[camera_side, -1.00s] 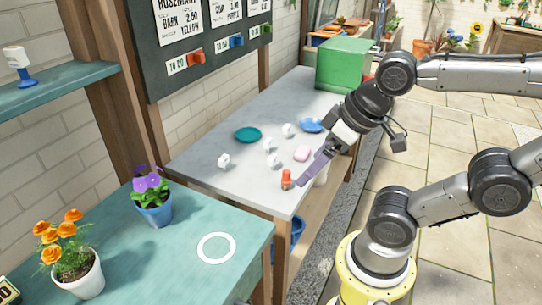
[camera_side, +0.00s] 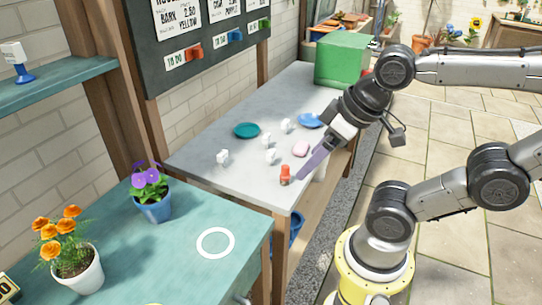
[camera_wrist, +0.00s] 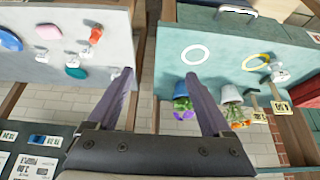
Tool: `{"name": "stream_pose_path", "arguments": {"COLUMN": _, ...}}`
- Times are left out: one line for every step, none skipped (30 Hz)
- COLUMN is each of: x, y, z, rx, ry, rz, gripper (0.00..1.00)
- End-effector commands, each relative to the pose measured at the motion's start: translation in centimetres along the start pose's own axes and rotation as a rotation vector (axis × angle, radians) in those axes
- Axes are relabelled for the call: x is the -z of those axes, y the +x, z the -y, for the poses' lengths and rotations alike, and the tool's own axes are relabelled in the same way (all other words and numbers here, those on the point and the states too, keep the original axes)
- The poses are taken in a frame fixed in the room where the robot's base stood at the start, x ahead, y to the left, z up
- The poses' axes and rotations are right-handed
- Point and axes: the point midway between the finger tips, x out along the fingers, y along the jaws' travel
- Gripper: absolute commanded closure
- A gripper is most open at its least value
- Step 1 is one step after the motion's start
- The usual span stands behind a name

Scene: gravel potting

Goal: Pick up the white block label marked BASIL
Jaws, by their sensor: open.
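Several small white blocks stand on the grey table, and their markings are too small to read, so I cannot tell which one says BASIL. In the side view one white block (camera_side: 223,157) is apart at the left; others are near the middle (camera_side: 271,157), behind it (camera_side: 266,140) and farther back (camera_side: 286,126). In the wrist view a white block (camera_wrist: 115,73) is close to the left fingertip in the picture. My gripper (camera_wrist: 159,75) is open and empty, its fingers spread. In the side view its purple finger (camera_side: 312,160) is over the table's right front edge.
A red-orange piece (camera_side: 285,174) and a pink piece (camera_side: 300,149) lie near the finger. A teal dish (camera_side: 246,130), a blue dish (camera_side: 309,120) and a green box (camera_side: 343,62) are farther back. The teal table (camera_side: 185,265) holds flower pots and a white ring (camera_side: 216,243).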

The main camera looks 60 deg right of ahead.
Motion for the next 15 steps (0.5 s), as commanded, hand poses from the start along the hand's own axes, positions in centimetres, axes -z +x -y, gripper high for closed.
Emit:
{"name": "stream_pose_path", "arguments": {"x": 0.0, "y": 0.0, "z": 0.0, "rx": 0.0, "ry": 0.0, "rz": 0.0, "gripper": 0.27}}
{"name": "stream_pose_path", "arguments": {"x": 0.0, "y": 0.0, "z": 0.0, "rx": 0.0, "ry": 0.0, "rz": 0.0, "gripper": 0.32}}
{"name": "stream_pose_path", "arguments": {"x": 0.0, "y": 0.0, "z": 0.0, "rx": 0.0, "ry": 0.0, "rz": 0.0, "gripper": 0.4}}
{"name": "stream_pose_path", "arguments": {"x": 0.0, "y": 0.0, "z": 0.0, "rx": 0.0, "ry": 0.0, "rz": 0.0, "gripper": 0.4}}
{"name": "stream_pose_path", "arguments": {"x": 0.0, "y": 0.0, "z": 0.0, "rx": 0.0, "ry": 0.0, "rz": 0.0, "gripper": 0.4}}
{"name": "stream_pose_path", "arguments": {"x": 0.0, "y": 0.0, "z": 0.0, "rx": 0.0, "ry": 0.0, "rz": 0.0, "gripper": 0.4}}
{"name": "stream_pose_path", "arguments": {"x": 0.0, "y": 0.0, "z": 0.0, "rx": 0.0, "ry": 0.0, "rz": 0.0, "gripper": 0.4}}
{"name": "stream_pose_path", "arguments": {"x": 0.0, "y": 0.0, "z": 0.0, "rx": 0.0, "ry": 0.0, "rz": 0.0, "gripper": 0.4}}
{"name": "stream_pose_path", "arguments": {"x": 0.0, "y": 0.0, "z": 0.0, "rx": 0.0, "ry": 0.0, "rz": 0.0, "gripper": 0.4}}
{"name": "stream_pose_path", "arguments": {"x": 0.0, "y": 0.0, "z": 0.0, "rx": 0.0, "ry": 0.0, "rz": 0.0, "gripper": 0.4}}
{"name": "stream_pose_path", "arguments": {"x": 0.0, "y": 0.0, "z": 0.0, "rx": 0.0, "ry": 0.001, "rz": 0.0, "gripper": 0.4}}
{"name": "stream_pose_path", "arguments": {"x": 0.0, "y": 0.0, "z": 0.0, "rx": 0.0, "ry": 0.006, "rz": 0.0, "gripper": 0.4}}
{"name": "stream_pose_path", "arguments": {"x": 0.0, "y": 0.0, "z": 0.0, "rx": 0.0, "ry": 0.014, "rz": 0.0, "gripper": 0.4}}
{"name": "stream_pose_path", "arguments": {"x": -0.02, "y": 0.0, "z": 0.0, "rx": 0.0, "ry": 0.025, "rz": 0.001, "gripper": 0.4}}
{"name": "stream_pose_path", "arguments": {"x": -0.07, "y": -0.01, "z": 0.0, "rx": 0.0, "ry": 0.048, "rz": 0.003, "gripper": 0.4}}
